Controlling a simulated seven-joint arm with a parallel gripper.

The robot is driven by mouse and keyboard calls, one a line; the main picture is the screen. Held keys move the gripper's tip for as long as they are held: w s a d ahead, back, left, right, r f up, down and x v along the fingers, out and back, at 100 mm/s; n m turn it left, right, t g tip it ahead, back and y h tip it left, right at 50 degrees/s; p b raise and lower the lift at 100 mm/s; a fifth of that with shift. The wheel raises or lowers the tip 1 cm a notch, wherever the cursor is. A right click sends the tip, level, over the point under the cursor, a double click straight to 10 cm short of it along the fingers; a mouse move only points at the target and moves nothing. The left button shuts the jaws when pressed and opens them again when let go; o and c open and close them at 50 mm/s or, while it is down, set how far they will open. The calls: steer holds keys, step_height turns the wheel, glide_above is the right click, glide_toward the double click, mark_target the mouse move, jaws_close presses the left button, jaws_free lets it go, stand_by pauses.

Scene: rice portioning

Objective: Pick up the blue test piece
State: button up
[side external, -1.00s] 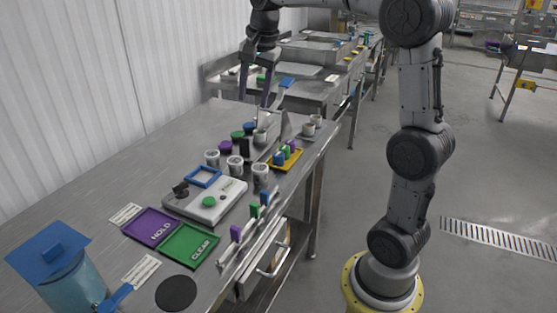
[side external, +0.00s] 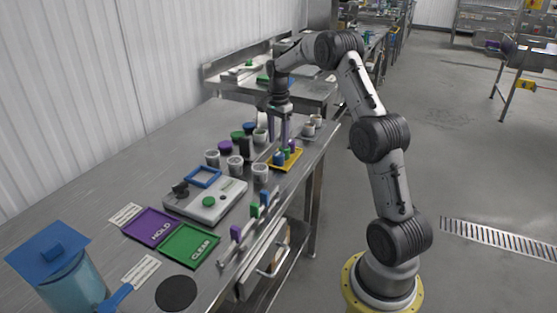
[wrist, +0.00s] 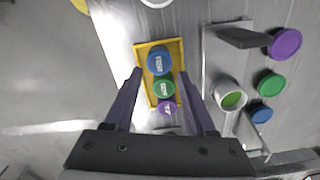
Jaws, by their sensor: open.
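The blue test piece (wrist: 159,60) stands at one end of a yellow tray (wrist: 143,62), beside a green piece (wrist: 163,88) and a purple piece (wrist: 167,107). In the side external view the blue piece (side external: 279,158) is at the tray's near-left end. My gripper (side external: 278,140) points down above the tray, open and empty. In the wrist view its two purple fingers (wrist: 160,74) lie on either side of the row of pieces, the tips near the level of the blue piece. The exact height of the tips above the pieces is hard to tell.
White cups (side external: 235,165) and a scale (side external: 205,202) stand left of the tray. A stand with a cup and purple, green and blue lids (wrist: 284,43) is beside it. A rail with coloured tabs (side external: 250,225) runs along the table's front edge.

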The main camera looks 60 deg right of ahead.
mark_target(279, 154)
steer(key=shift+f, duration=3.5)
jaws_close()
